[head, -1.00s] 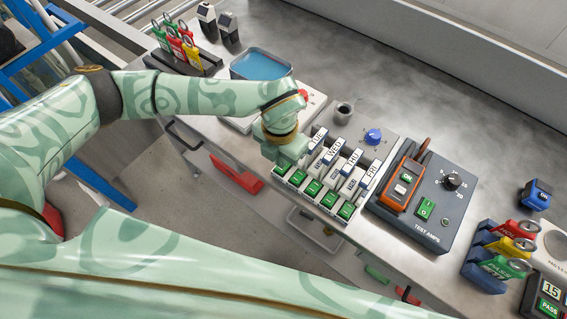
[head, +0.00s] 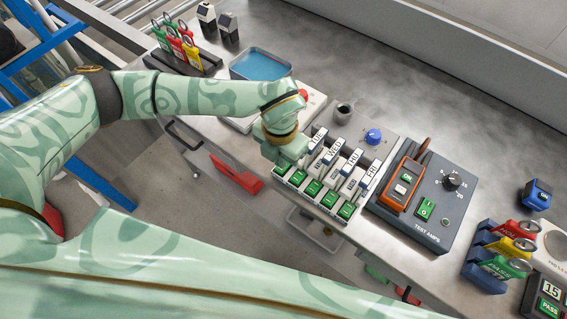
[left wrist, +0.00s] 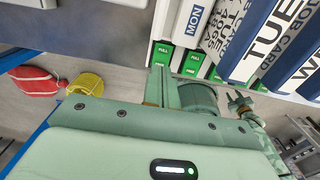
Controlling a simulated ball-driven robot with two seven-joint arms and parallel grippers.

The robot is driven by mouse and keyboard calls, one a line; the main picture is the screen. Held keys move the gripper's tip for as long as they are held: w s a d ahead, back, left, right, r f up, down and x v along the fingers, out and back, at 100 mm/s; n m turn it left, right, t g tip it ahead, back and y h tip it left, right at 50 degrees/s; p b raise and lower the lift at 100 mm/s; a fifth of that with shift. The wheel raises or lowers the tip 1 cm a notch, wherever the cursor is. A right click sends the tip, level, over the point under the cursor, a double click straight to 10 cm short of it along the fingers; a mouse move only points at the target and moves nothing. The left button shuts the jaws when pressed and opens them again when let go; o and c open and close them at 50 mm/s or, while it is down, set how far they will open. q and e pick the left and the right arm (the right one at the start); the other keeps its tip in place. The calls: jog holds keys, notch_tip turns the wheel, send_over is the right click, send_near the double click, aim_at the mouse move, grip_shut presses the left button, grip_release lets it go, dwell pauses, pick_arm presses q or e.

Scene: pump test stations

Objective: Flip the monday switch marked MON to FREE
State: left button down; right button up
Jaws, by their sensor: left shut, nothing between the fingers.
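The row of day switches (head: 325,172) stands along the bench's front edge, with TUE, WED, THU and FRI labels showing in the head view. The MON switch (left wrist: 192,20) shows at the top of the left wrist view as a white piece with a blue MON label; in the head view my left gripper covers it. Green plates, one reading FULL (left wrist: 163,54), sit at the switches' near ends. My left gripper (head: 284,163) is shut and empty at the row's left end, close by the MON switch; I cannot tell whether it touches.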

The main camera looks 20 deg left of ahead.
pick_arm(q)
jog(key=shift+f+b, duration=0.45)
jog(key=shift+f, duration=0.55)
dwell(0.3)
notch_tip(320, 180, up, 7)
jog(key=p, duration=0.6)
jog(key=shift+r, duration=0.1)
dwell(0.4)
